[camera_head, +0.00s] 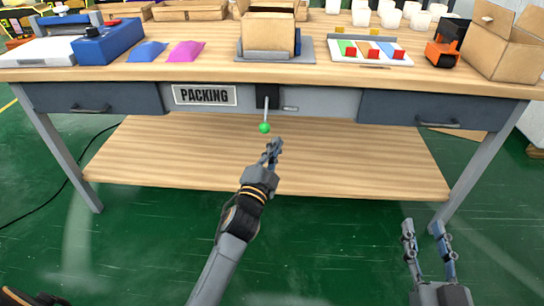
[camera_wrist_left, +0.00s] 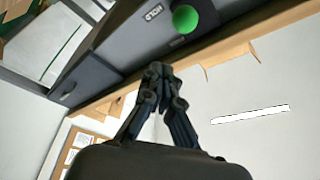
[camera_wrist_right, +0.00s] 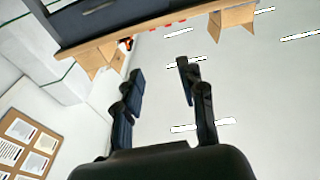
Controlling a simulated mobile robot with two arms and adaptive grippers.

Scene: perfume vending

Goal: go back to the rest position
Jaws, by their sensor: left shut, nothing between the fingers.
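My left gripper (camera_head: 274,148) is in front of the packing table, just below a lever with a green ball knob (camera_head: 265,128). It is shut with nothing in it, and its fingers also show closed together in the left wrist view (camera_wrist_left: 158,72). In that view the green knob (camera_wrist_left: 185,19) is beyond the fingertips, apart from them. My right gripper (camera_head: 424,228) is low at the right, in front of the table's right leg. It is open and empty, with its fingers apart in the right wrist view (camera_wrist_right: 160,70).
The packing table (camera_head: 330,76) has a lower shelf (camera_head: 330,165) and drawers at its front edge. On top are a cardboard box in a holder (camera_head: 269,34), a tray of coloured pieces (camera_head: 345,58), an open box (camera_head: 505,42) and white cups. The floor in front is clear.

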